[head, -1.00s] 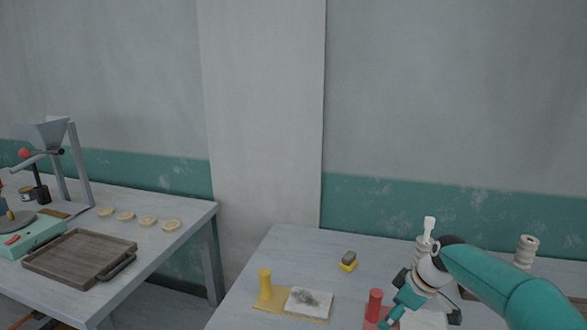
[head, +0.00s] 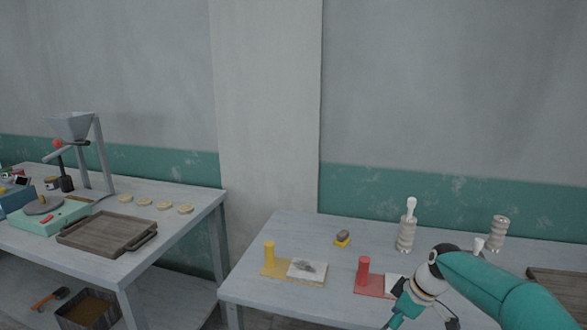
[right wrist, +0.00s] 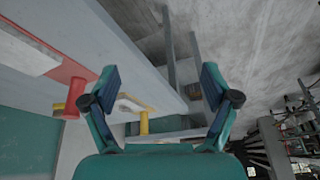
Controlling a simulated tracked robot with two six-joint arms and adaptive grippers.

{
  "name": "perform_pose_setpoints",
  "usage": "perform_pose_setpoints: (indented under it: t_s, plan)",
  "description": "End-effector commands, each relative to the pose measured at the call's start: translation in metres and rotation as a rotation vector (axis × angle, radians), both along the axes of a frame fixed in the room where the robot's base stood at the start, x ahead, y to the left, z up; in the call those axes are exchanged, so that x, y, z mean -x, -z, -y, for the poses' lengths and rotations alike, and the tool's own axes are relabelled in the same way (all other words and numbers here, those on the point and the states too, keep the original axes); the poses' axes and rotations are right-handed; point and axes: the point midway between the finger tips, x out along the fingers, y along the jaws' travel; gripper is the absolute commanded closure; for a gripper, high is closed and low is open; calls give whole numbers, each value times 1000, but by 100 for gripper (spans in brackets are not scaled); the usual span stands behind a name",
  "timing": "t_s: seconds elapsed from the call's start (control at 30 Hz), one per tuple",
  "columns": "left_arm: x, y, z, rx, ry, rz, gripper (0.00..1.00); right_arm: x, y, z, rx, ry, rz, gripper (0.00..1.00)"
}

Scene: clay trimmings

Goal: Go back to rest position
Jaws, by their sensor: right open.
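My right gripper (right wrist: 160,88) is open and empty in the right wrist view, its two fingers wide apart. In the head view my right arm comes in from the lower right, and its gripper (head: 402,312) is low at the front edge of the right table (head: 262,240), partly cut off by the frame. It is just in front of a red board with a red post (head: 363,271) and a white sheet. The red board (right wrist: 72,72) also shows at the left of the right wrist view. My left gripper is not in view.
A yellow board with a yellow post (head: 269,252) and a smudged white cloth (head: 307,269), a sponge block (head: 342,238) and ribbed holders (head: 406,235) stand on the right table. The left table (head: 190,226) holds a wooden tray (head: 107,234), pale discs and a funnel stand. A gap separates the tables.

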Motion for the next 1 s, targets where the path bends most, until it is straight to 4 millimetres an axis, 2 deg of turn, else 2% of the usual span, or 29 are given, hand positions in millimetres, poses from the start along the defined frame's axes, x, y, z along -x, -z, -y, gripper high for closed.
perform_pose_setpoints:
  t_s: [0.27,0.47,0.57,0.67,0.8,0.9,1.0]
  plan:
    - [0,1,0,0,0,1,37,39,59,-10,-16,-27,-145,13]
    - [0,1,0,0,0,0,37,82,117,-28,-32,-21,-261,13]
    - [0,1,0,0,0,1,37,118,157,-42,-45,18,-338,13]
    - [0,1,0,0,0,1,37,167,201,-60,-55,95,-421,13]
    - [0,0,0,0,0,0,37,248,247,-86,-63,267,-527,13]
    - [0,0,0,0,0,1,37,305,264,-101,-65,428,-576,13]
    - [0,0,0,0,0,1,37,343,269,-110,-75,606,-587,13]
